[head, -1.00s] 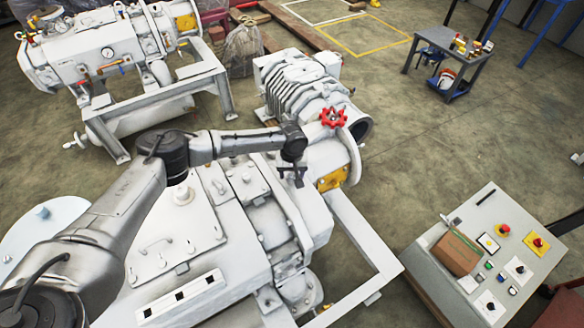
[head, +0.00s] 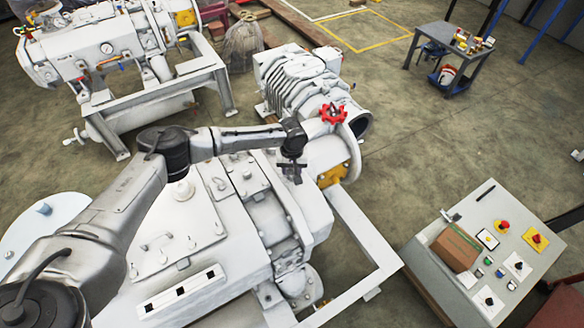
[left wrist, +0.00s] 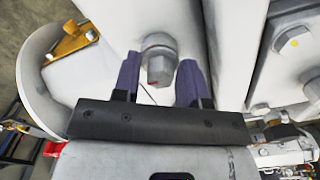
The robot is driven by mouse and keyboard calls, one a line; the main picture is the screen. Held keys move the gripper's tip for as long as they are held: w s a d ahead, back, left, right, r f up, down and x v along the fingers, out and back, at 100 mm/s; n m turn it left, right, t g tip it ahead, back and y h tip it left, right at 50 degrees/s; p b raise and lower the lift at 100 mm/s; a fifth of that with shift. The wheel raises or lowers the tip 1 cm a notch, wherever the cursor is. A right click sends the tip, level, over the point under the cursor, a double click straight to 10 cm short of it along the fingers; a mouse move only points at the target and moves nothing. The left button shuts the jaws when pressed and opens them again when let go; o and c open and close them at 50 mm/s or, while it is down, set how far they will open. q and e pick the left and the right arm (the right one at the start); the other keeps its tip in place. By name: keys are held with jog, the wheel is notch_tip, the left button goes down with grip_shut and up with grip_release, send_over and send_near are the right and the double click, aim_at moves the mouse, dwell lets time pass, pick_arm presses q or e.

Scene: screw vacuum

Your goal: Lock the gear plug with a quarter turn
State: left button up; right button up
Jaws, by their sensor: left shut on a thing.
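The gear plug (left wrist: 159,66) is a grey hex-headed plug with a round collar on the white pump housing in the left wrist view. My left gripper (left wrist: 160,78) has one purple-grey finger on each side of it and is shut on the plug. In the head view my left gripper (head: 292,173) points down at the pump (head: 240,220), just left of the red handwheel. The plug is hidden there by the gripper. My right gripper is not in view.
A red handwheel (head: 333,114) and a yellow bracket (head: 334,176) are close to the right of my left gripper. A control panel (head: 450,283) with buttons and a brown box (head: 455,250) stands at the lower right. Another pump (head: 105,45) stands at the back left.

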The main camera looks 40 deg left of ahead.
pick_arm(q)
jog(key=m+p, duration=0.2)
jog(key=m, duration=0.2)
jog(key=shift+m, duration=1.4)
jog(key=shift+f+m+p, duration=0.1)
jog(key=shift+m+p, duration=0.3)
jog(key=shift+m, duration=0.9)
jog(key=o, duration=1)
jog(key=shift+o, duration=0.2)
